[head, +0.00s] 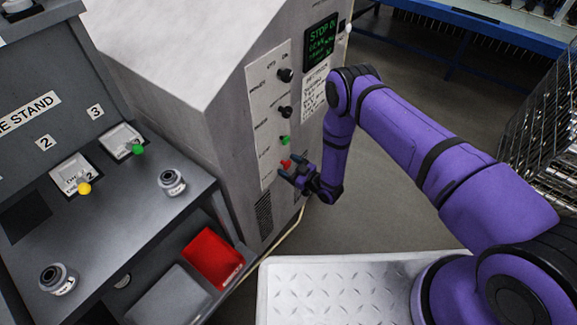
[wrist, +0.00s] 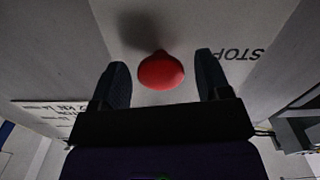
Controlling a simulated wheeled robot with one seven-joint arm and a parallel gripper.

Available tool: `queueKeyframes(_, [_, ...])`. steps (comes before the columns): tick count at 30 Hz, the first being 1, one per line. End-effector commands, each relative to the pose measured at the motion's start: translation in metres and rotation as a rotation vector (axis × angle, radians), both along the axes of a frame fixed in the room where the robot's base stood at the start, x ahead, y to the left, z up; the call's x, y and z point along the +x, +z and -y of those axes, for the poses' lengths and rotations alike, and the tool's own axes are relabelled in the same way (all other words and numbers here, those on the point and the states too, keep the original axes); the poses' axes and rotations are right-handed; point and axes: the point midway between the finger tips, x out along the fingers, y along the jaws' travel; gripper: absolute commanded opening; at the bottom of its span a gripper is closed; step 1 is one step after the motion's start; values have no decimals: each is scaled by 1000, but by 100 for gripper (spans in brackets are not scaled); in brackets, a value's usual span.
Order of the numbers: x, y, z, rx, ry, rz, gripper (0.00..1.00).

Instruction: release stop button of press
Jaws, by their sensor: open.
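The press (head: 190,75) is a tall grey cabinet with a light control panel on its front. Its red stop button (head: 286,164) sits low on that panel, below a green button (head: 285,140). In the wrist view the red button (wrist: 161,71) is a round mushroom head, beside the printed word STOP. My gripper (head: 292,178) is at the panel, its fingers pointing at the red button. In the wrist view my gripper (wrist: 166,85) is open, with one finger on each side of the button. I cannot tell whether a finger touches it. The display (head: 321,40) reads "STOP ON".
Two black knobs (head: 285,75) sit above the green button. A grey stand (head: 50,190) with numbered stations is at left, with a red bin (head: 213,257) below. A wire rack (head: 548,130) is at right. Open floor (head: 375,200) lies right of the press.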

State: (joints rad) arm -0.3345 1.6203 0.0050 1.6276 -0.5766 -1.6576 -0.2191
Motion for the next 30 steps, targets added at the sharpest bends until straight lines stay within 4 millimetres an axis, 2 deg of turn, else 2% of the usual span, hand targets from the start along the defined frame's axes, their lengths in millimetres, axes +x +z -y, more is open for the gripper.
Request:
queueKeyframes(10, [2, 0, -3, 0, 0, 0, 70])
queueKeyframes(11, [2, 0, -3, 0, 0, 0, 66])
queueKeyframes(19, [2, 0, -3, 0, 0, 0, 4])
queueKeyframes(30, [-4, 0, 4, 0, 0, -1, 2])
